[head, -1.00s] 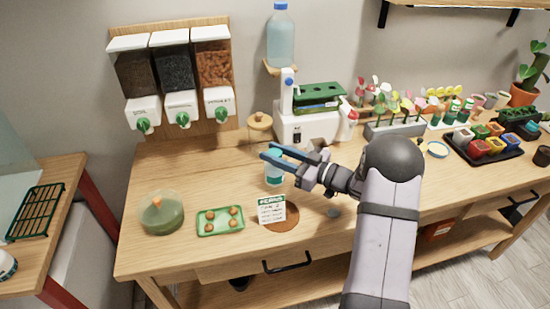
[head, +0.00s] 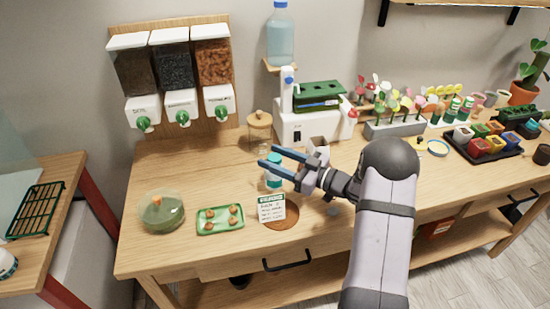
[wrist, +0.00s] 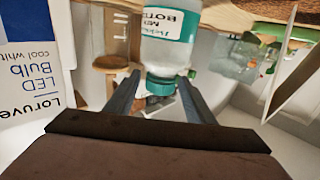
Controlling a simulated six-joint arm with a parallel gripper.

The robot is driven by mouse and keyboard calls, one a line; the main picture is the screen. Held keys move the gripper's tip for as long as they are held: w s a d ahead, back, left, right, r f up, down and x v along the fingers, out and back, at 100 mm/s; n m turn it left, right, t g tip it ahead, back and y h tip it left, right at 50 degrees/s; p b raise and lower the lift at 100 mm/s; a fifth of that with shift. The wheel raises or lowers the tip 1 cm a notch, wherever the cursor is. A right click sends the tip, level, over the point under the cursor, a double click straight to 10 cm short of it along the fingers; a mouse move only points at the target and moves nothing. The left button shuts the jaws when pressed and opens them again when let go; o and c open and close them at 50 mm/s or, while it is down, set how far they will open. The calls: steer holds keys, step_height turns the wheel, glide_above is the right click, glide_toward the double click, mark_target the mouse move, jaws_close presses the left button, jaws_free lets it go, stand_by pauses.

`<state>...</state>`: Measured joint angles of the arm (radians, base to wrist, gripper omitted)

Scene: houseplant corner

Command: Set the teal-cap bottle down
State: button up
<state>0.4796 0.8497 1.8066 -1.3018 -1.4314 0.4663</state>
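The teal-cap bottle (head: 273,184) stands upright on the wooden bench, clear with a white and teal label. In the wrist view the bottle (wrist: 170,40) appears inverted, its teal cap between my fingers. My gripper (head: 267,157) is open, its two blue fingers spread on either side of the bottle's top. In the wrist view my gripper (wrist: 160,83) shows a gap between each finger and the cap. Part of the bottle is hidden by the lower finger in the head view.
A green tray (head: 220,227) and bowl (head: 162,212) are at left. A wooden-lidded jar (head: 259,130) stands behind. An LED bulb box (wrist: 30,60) is close in the wrist view.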

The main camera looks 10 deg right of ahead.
steer(key=shift+r, duration=0.2)
steer(key=b+v, duration=0.2)
steer(key=v, duration=1)
